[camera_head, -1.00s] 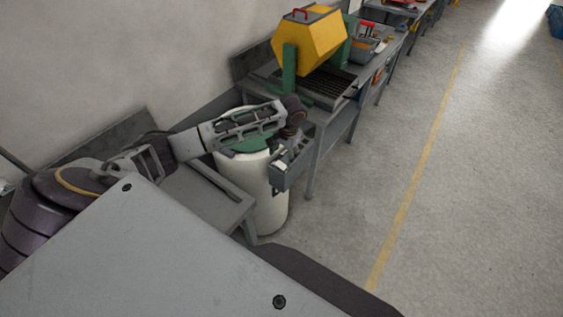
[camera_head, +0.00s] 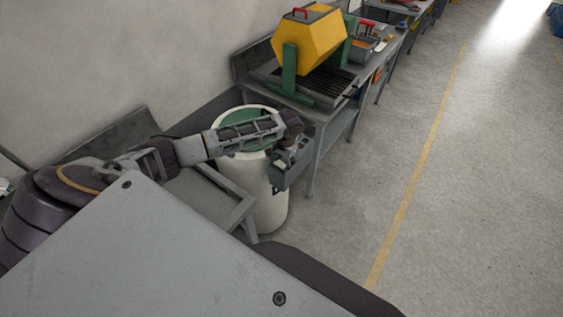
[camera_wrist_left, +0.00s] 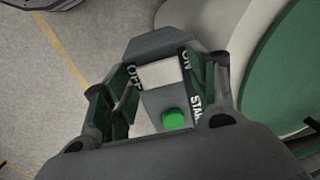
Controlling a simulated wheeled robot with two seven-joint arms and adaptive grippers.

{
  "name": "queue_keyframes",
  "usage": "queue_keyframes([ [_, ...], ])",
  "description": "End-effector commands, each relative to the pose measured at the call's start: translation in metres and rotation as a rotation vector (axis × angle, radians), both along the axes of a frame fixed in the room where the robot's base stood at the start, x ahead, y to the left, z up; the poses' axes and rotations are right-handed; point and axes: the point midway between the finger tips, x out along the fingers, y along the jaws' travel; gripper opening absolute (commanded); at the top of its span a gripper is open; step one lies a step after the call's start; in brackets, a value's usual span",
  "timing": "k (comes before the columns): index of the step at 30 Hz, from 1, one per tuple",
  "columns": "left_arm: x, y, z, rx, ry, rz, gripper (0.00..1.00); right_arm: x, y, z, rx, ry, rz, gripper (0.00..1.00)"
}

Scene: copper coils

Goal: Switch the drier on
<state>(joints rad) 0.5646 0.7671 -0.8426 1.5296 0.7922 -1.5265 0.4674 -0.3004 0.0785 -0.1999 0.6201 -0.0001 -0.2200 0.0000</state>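The drier (camera_head: 265,208) is a white drum with a green top, standing beside the bench. A grey control box (camera_head: 294,172) is fixed to its side. In the left wrist view the box's panel shows a pale switch (camera_wrist_left: 160,74) between the words OFF and ON, and a green button (camera_wrist_left: 174,119) near START. My left gripper (camera_head: 286,157) is over the box, pointing down at it. In the left wrist view its fingers (camera_wrist_left: 160,88) are apart, on either side of the switch, with nothing held. Contact cannot be told. My right gripper is not in view.
A grey bench (camera_head: 335,125) with a yellow tumbler (camera_head: 308,40) on green supports stands behind the drier. A low grey table (camera_head: 205,193) is on the near left side. The floor (camera_head: 465,200) to the right is clear, with a yellow line.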

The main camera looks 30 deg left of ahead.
Motion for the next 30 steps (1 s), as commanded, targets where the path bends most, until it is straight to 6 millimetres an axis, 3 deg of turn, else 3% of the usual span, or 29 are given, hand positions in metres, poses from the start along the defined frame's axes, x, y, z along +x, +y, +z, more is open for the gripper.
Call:
queue_keyframes([
  [1,0.0000,0.0000,0.0001,0.000,0.000,0.000,0.48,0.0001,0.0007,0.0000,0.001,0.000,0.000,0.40],
  [8,0.0001,0.0000,0.0003,0.000,0.000,0.000,0.19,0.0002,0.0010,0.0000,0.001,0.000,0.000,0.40],
  [17,-0.0004,0.0016,-0.0001,-0.041,0.006,0.002,0.19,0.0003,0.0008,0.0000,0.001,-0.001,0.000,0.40],
  [30,0.0000,0.0066,-0.0004,-0.235,0.021,0.002,0.19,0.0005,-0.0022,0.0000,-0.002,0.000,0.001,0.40],
])
